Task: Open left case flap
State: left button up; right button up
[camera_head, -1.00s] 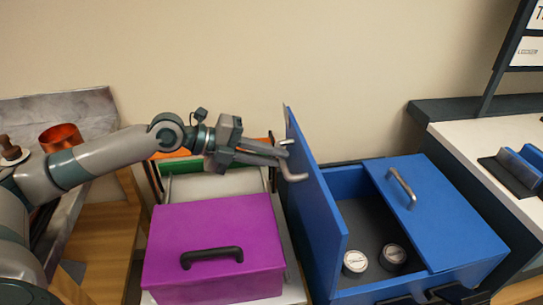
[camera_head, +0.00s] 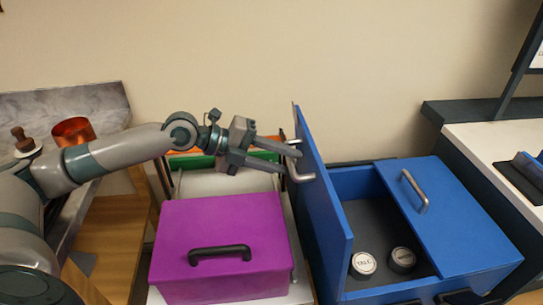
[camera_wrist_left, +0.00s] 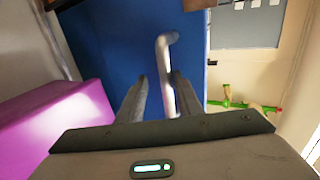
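The blue case (camera_head: 375,292) has its left flap (camera_head: 318,180) standing open, roughly upright. The flap's grey bar handle (camera_head: 297,165) is on its outer left face. My left gripper (camera_head: 287,160) is open at this handle, with its fingers spread. In the left wrist view, the handle (camera_wrist_left: 164,75) shows between the fingertips (camera_wrist_left: 160,92), with gaps visible; I cannot tell whether either finger touches it. The blue flap (camera_wrist_left: 110,50) fills the area behind. The right case flap (camera_head: 440,215) lies flat and closed. My right gripper is not in view.
A purple box (camera_head: 220,235) with a black handle stands close below my left arm. Two round tins (camera_head: 363,264) sit inside the case. A copper pot (camera_head: 73,132) is at the far left, and a white counter (camera_head: 500,150) is at the right.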

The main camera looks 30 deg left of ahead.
pick_arm(q)
jog(key=shift+a, duration=0.1)
